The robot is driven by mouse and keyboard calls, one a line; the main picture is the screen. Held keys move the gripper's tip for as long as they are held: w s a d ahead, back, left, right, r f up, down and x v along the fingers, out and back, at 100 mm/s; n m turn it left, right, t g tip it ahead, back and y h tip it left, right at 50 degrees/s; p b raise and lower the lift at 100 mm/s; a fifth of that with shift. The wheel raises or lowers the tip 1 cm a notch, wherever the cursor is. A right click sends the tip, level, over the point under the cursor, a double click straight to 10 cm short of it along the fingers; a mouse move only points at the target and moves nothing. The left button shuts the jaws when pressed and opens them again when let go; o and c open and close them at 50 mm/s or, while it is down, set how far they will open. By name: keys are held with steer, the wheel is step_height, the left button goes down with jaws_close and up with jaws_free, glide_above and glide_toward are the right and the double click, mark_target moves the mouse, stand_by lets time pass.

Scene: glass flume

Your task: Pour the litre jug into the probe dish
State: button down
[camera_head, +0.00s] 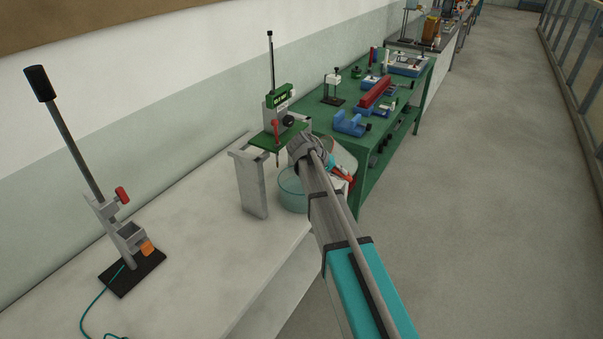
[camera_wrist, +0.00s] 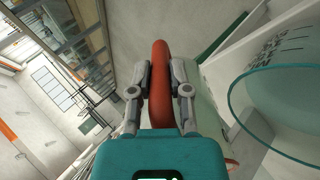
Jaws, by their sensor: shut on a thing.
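The litre jug (camera_head: 346,158) shows as a pale, see-through body with a red-orange handle, partly hidden behind my arm in the head view. My gripper (camera_wrist: 160,85) is shut on the jug's handle (camera_wrist: 160,65), with one finger on each side of it. The probe dish (camera_head: 291,188) is a clear, teal-tinted round glass vessel at the far end of the white bench, just left of my gripper. Its teal rim also shows at the right of the wrist view (camera_wrist: 233,85). The jug's tilt and contents, and the dish's contents, cannot be told.
A grey stand (camera_head: 252,182) with a green-topped gauge device (camera_head: 279,118) stands beside the dish. A black-based stand (camera_head: 132,272) with a cable is at the near left. A green table (camera_head: 330,118) holds several instruments. The white bench's (camera_head: 210,240) middle and the floor at right are clear.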

mark_target(349, 181)
steer(key=shift+y, duration=0.3)
steer(key=shift+d+y+p, duration=0.25)
steer(key=shift+y+p, duration=0.35)
steer(key=shift+p, duration=0.05)
steer(key=shift+w+d+f+g+y, duration=0.15)
steer(key=shift+d+f+g+y, duration=0.15)
steer(key=shift+d+f+y, duration=0.5)
steer(key=shift+w+d+f+g+y+b, duration=0.1)
steer(key=shift+d+f+y+b, duration=0.2)
steer(key=shift+f+y, duration=0.25)
steer(key=shift+d+f+g+y+b, duration=0.1)
steer(key=shift+d+f+y+b, duration=0.2)
steer(key=shift+f+y, duration=0.3)
steer(key=shift+w+d+f+g+y+b, duration=0.1)
steer(key=shift+d+f+y+b, duration=0.2)
steer(key=shift+f+y, duration=0.25)
steer(key=shift+d+f+n+y+b, duration=0.15)
steer(key=shift+d+f+y+b, duration=0.05)
steer(key=shift+f+y+b, duration=0.35)
steer(key=shift+d+f+n+y+b, duration=0.2)
steer(key=shift+f+y+b, duration=0.25)
steer(key=shift+f+y, duration=0.15)
